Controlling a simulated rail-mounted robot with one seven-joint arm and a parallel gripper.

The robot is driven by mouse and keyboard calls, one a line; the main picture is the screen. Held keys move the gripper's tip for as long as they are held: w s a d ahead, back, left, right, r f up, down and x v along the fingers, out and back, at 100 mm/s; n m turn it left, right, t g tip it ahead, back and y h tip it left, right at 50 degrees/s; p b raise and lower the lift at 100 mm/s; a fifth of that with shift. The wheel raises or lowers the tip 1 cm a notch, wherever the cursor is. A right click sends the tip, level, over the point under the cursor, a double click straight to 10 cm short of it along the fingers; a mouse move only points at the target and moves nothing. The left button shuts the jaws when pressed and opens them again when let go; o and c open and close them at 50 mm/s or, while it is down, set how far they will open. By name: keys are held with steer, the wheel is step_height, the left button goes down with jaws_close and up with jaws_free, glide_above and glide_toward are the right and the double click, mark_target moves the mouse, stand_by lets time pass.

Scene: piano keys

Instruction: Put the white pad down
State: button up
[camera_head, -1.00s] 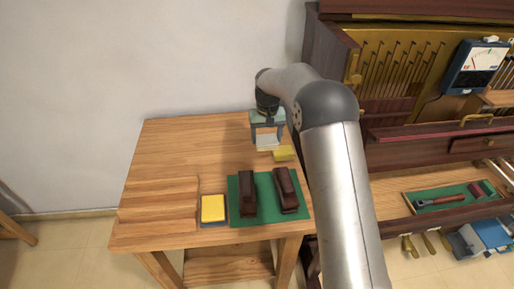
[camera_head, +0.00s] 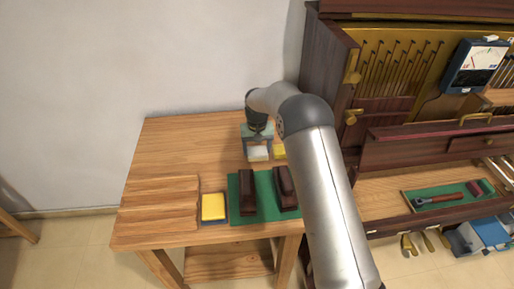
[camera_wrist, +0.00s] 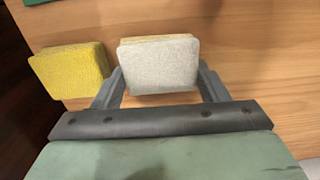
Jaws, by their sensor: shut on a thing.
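The white pad (camera_wrist: 160,65) is a light block with a yellowish edge, between the two fingers of my gripper (camera_wrist: 160,85) in the wrist view. My gripper is shut on it. In the head view the white pad (camera_head: 258,153) hangs below my gripper (camera_head: 257,146), over the back right part of the wooden table (camera_head: 170,150). A yellow pad (camera_wrist: 70,72) lies just left of the white pad in the wrist view. In the head view this yellow pad (camera_head: 280,151) is partly hidden by my arm. I cannot tell whether the white pad touches the table.
Two dark brown blocks (camera_head: 247,192) lie on a green mat (camera_head: 235,215) at the table's front right. Another yellow pad (camera_head: 213,205) sits on a blue base beside it. A wooden board (camera_head: 160,204) is front left. The table's back left is clear. The piano (camera_head: 345,90) stands right.

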mark_target(257, 149)
steer(key=o, duration=0.6)
steer(key=shift+f, duration=0.1)
step_height(257, 149, up, 12)
steer(key=r, duration=0.1)
steer(key=s+d+r, duration=0.4)
steer(key=s+d, duration=0.1)
steer(key=s, duration=0.1)
steer(key=s+d+r, duration=0.1)
steer(key=s+d, duration=0.2)
steer(key=s, duration=0.4)
steer(key=s+d+r+m, duration=0.1)
steer(key=s+d, duration=0.2)
steer(key=s, duration=0.3)
steer(key=s+d+r, duration=0.2)
steer(key=s+d, duration=0.2)
steer(key=s, duration=0.3)
steer(key=s+d+f, duration=0.1)
steer(key=s+f, duration=0.1)
steer(key=s, duration=0.5)
steer(key=s+d+f, duration=0.2)
steer(key=s, duration=0.6)
steer(key=shift+f+m, duration=0.3)
steer(key=shift+m, duration=0.1)
